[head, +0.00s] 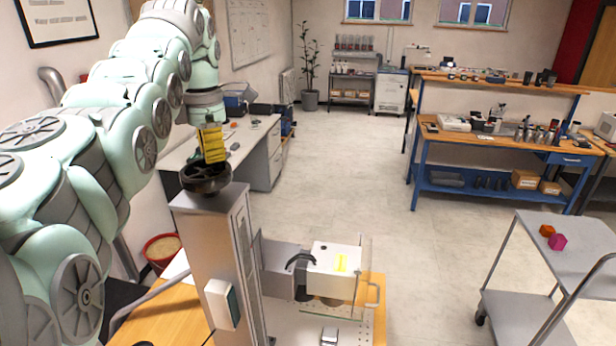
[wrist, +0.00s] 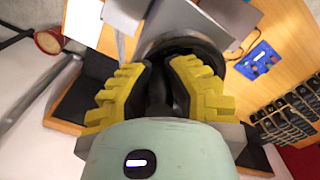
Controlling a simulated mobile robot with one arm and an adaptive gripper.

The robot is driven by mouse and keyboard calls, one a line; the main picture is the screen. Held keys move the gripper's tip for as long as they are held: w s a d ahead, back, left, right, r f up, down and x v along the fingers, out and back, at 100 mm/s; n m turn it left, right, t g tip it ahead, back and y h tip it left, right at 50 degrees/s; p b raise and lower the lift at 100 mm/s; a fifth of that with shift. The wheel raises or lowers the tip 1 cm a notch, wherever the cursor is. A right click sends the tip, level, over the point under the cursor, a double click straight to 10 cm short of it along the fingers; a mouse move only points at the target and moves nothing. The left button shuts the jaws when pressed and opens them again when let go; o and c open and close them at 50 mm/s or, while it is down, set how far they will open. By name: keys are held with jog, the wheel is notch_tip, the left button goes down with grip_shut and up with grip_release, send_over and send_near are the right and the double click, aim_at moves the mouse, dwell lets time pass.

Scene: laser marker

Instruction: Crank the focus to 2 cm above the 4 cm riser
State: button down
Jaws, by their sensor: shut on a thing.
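The laser marker's grey column (head: 205,235) stands at centre left, with a black handwheel (head: 206,187) lying flat on its top. My gripper (head: 211,160) points down from above with its yellow fingers shut on the wheel's dark crank handle. In the wrist view the handle (wrist: 158,88) sits between the two yellow fingers, and the wheel (wrist: 182,46) is partly hidden behind them. The white laser head (head: 335,256) is on the column's right side, above a perforated plate (head: 295,322). A small metallic block (head: 329,337) is on the plate, cut by the bottom edge; I cannot tell whether it is the riser.
A box with a dark green face (head: 234,305) is on the column; no reading is legible. A grey cart (head: 572,250) with orange and magenta cubes is at right. Open floor lies beyond.

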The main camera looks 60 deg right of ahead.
jog(key=shift+w+n+b, duration=0.1)
jog(key=shift+n+b, duration=0.2)
jog(key=shift+n, duration=0.2)
jog(key=c, duration=0.9)
grip_release()
jog(key=shift+o, duration=0.2)
jog(key=shift+p, duration=0.3)
